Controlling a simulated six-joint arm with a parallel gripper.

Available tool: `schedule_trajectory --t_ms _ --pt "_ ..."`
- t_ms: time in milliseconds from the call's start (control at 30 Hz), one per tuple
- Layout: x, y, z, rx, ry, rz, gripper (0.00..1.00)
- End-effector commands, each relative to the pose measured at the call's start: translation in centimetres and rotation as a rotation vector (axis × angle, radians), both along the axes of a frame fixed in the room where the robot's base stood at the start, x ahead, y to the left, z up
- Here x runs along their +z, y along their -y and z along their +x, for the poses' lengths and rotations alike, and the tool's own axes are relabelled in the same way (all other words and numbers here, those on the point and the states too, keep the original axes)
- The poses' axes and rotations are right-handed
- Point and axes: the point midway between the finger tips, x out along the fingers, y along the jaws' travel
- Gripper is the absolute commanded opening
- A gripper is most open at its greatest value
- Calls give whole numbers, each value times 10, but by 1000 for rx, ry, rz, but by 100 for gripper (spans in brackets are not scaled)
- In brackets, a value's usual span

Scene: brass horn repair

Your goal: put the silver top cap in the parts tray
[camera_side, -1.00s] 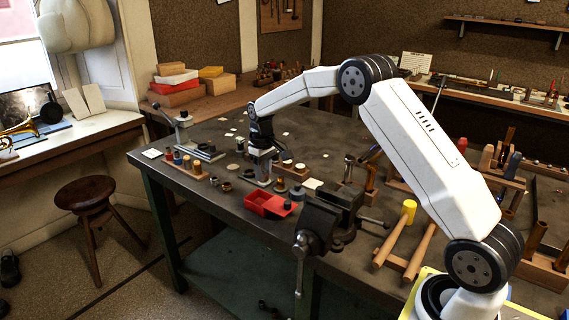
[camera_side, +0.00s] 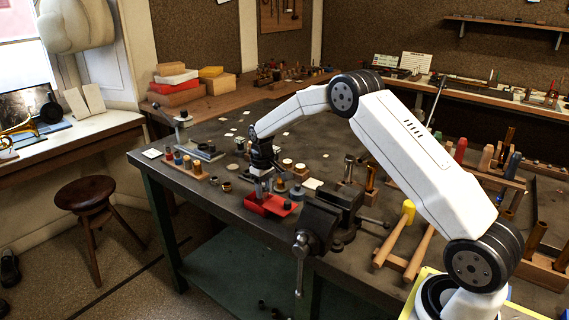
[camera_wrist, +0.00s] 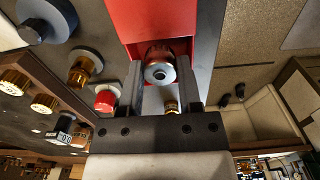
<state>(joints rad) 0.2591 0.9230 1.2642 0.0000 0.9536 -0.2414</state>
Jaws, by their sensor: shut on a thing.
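The silver top cap (camera_wrist: 159,70) sits between my fingertips (camera_wrist: 160,64) in the wrist view. Its round silver face has a dark centre, and its side looks coppery. My gripper is shut on it. The red parts tray (camera_wrist: 150,20) lies behind the cap in that view. In the side view my gripper (camera_side: 263,190) is over the red tray (camera_side: 262,209), near its back edge. The cap is too small to make out there. I cannot tell whether the cap touches the tray floor.
A red-topped cap (camera_wrist: 105,98) and a brass piece (camera_wrist: 86,67) stand beside the tray. A dark vise (camera_side: 322,222) is close on the tray's right. A wooden rack of small caps (camera_side: 184,165) lies to the left. The tray is near the bench's front edge.

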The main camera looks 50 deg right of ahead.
Motion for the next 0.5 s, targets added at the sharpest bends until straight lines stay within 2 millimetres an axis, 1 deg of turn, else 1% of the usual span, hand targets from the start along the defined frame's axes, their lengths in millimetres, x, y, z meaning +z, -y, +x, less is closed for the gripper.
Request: schedule_trajectory --t_ms 133,400,500 --pt "-5 0 0 0 0 0 0" --pt "-32 0 0 0 -1 0 0" --pt "-37 0 0 0 0 0 0"
